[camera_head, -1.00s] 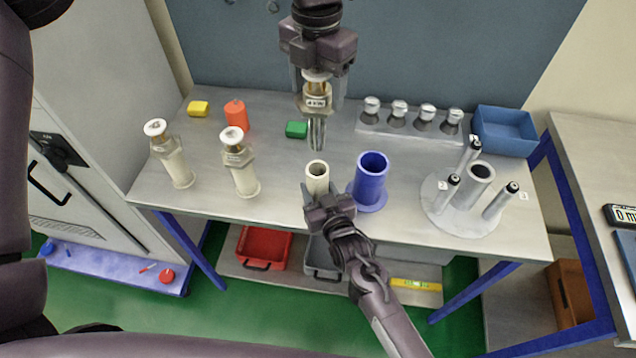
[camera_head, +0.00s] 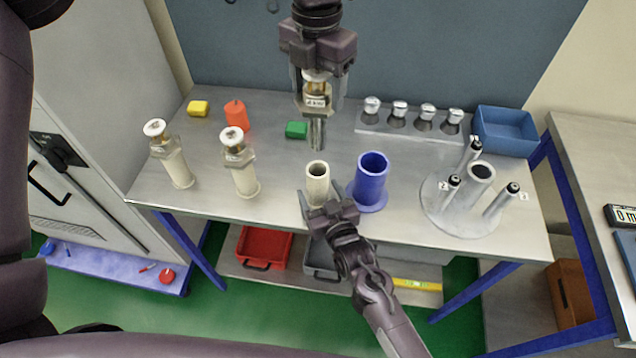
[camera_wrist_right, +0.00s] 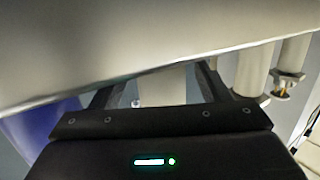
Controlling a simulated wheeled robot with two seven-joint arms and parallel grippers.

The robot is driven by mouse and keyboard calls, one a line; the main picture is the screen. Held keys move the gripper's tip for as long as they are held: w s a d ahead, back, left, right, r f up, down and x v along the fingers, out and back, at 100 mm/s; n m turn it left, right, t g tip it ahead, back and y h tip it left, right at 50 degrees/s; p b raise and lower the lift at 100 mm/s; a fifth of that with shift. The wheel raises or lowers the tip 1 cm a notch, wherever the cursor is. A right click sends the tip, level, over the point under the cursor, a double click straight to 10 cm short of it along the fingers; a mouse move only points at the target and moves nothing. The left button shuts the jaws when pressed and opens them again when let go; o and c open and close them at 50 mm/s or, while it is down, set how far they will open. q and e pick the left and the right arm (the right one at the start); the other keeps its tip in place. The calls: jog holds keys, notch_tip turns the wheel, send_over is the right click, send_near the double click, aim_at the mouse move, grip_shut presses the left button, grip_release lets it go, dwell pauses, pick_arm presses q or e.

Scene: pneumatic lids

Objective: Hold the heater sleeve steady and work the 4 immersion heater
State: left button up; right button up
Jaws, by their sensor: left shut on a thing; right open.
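My left gripper (camera_head: 318,92) points down from the top of the head view. It is shut on an immersion heater (camera_head: 318,130) with a brass-and-white head and thin metal rods hanging down. The rods hang above the open cream heater sleeve (camera_head: 317,175), apart from it in this view. My right gripper (camera_head: 330,203) is open at the sleeve's lower front. In the right wrist view the sleeve (camera_wrist_right: 160,88) shows between its spread fingers; contact cannot be told. Two more cream sleeves, (camera_head: 178,168) and (camera_head: 245,181), stand at left with heaters seated in them.
A blue flanged cylinder (camera_head: 371,180) stands close right of the sleeve. A round grey stand (camera_head: 440,210) with several black-topped rods is farther right. Behind are a rack of metal knobs (camera_head: 410,128), a blue bin (camera_head: 505,135), and green (camera_head: 296,130), orange (camera_head: 236,115) and yellow (camera_head: 198,108) pieces.

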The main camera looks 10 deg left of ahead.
jog(key=v, duration=1)
jog(key=shift+d, duration=0.1)
